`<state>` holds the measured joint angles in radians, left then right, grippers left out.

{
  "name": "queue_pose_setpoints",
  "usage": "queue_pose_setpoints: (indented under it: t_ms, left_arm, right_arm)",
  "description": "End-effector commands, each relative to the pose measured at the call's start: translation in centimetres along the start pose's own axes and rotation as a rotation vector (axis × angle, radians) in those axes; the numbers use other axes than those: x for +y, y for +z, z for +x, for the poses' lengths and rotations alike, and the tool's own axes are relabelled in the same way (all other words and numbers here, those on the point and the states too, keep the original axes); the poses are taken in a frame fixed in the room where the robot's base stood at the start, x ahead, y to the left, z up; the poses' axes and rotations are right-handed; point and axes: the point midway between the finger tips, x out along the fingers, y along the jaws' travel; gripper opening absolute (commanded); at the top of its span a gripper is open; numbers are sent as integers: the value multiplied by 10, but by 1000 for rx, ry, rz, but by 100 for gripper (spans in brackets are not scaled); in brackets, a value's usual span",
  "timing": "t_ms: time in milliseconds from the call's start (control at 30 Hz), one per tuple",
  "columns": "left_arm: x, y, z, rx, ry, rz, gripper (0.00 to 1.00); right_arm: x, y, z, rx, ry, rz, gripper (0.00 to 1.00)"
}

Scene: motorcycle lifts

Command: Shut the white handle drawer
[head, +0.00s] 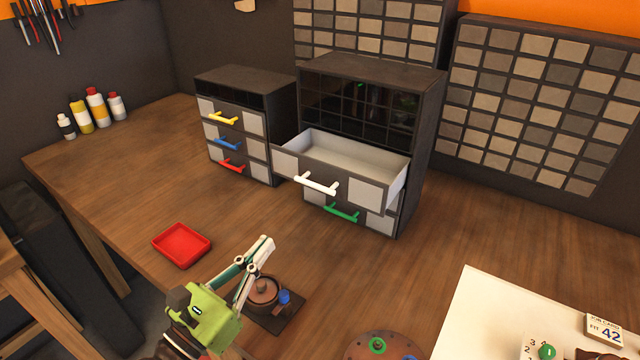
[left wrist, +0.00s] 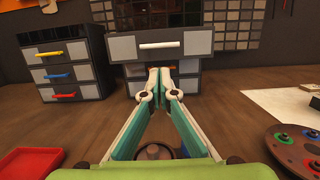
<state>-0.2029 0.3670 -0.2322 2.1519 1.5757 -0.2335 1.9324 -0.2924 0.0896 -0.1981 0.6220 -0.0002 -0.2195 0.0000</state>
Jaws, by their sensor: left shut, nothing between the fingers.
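The white handle drawer (head: 365,190) is pulled far out of the right-hand dark cabinet (head: 413,150), and its pale inside looks empty. Its white handle (head: 316,183) is on the front panel; the handle also shows in the left wrist view (left wrist: 161,45), above my fingertips. My left gripper (head: 267,241) is shut and empty. It is in front of the drawer, lower in the picture and apart from the handle. In the left wrist view its fingertips (left wrist: 159,72) point toward the cabinet and hide part of the area below the drawer. My right gripper is not visible.
A green handle drawer (head: 341,213) sits below the open one. A smaller cabinet (head: 281,130) with yellow, blue and red handles stands left. A red tray (head: 181,244) and a brown pot (head: 264,291) are near my left gripper. Bench in front of the drawer is clear.

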Motion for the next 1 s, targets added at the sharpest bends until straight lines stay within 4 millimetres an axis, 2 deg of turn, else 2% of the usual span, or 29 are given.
queue_pose_setpoints:
  t_ms: [133, 233, 500, 700, 833, 1000]
  left_arm:
    - [0, 2, 9, -1, 1, 0, 0]
    - [1, 5, 24, -3, 1, 0, 0]
    - [0, 5, 82, -2, -1, 0, 0]
    - [0, 2, 118, -1, 0, 1, 0]
    - [0, 1, 132, -1, 1, 2, 0]
    - [0, 0, 140, 0, 0, 1, 0]
  right_arm:
    - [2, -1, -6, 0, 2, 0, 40]
    - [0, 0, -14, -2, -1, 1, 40]
    - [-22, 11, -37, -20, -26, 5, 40]
    - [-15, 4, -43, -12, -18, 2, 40]
    - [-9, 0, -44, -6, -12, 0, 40]
    - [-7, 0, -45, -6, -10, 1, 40]
